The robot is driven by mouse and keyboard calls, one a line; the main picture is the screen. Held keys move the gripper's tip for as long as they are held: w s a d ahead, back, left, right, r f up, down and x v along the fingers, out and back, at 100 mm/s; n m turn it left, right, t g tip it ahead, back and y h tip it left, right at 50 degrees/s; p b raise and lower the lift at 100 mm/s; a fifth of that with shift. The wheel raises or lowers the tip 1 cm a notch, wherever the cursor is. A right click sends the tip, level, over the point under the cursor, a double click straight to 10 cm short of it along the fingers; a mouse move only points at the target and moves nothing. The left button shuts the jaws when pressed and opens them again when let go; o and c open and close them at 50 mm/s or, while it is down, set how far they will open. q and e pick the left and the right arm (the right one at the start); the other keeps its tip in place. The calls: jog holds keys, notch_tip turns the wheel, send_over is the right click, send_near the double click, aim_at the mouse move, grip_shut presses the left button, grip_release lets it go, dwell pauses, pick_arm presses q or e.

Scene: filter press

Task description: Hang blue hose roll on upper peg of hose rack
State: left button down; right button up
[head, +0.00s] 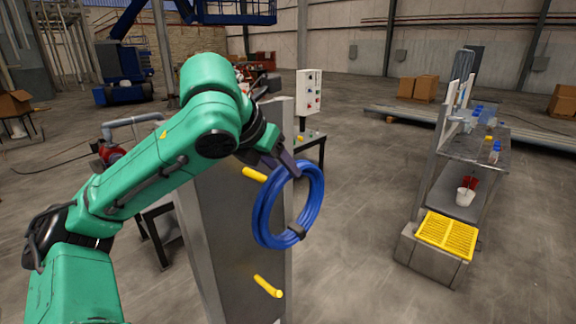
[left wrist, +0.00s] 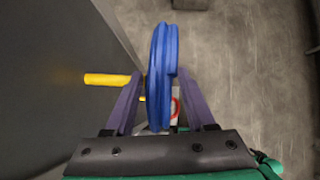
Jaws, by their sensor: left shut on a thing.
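The blue hose roll (head: 262,215) hangs upright from my left gripper (head: 282,166), which is shut on its top. In the left wrist view the roll (left wrist: 160,75) sits edge-on between the two purple fingers of the left gripper (left wrist: 160,112). The hose rack (head: 228,235) is a tall grey panel behind and left of the roll. Its yellow upper peg (head: 254,174) is beside the roll's upper left side; it also shows in the left wrist view (left wrist: 106,79), left of the roll. I cannot tell whether its tip enters the ring. My right gripper is out of view.
The yellow lower peg (head: 267,286) sticks out below the roll. A control box (head: 309,92) stands behind the rack. At right are a bench (head: 480,150) with bottles and a yellow-topped step (head: 447,234). The floor between rack and bench is clear.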

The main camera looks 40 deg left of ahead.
pick_arm(q)
jog(key=shift+s+a+b, duration=0.2)
jog(key=shift+a+b, duration=0.35)
jog(key=shift+a, duration=0.45)
jog(key=a+f+b, duration=0.1)
jog(key=a+b, duration=0.1)
jog(key=a, duration=0.4)
jog(key=shift+w+f+b, duration=0.15)
jog(key=shift+w+b, duration=0.2)
jog(key=shift+w, duration=0.05)
jog(key=shift+c, duration=1.1)
grip_release()
jog(key=shift+o, duration=0.3)
jog(key=shift+d, duration=0.1)
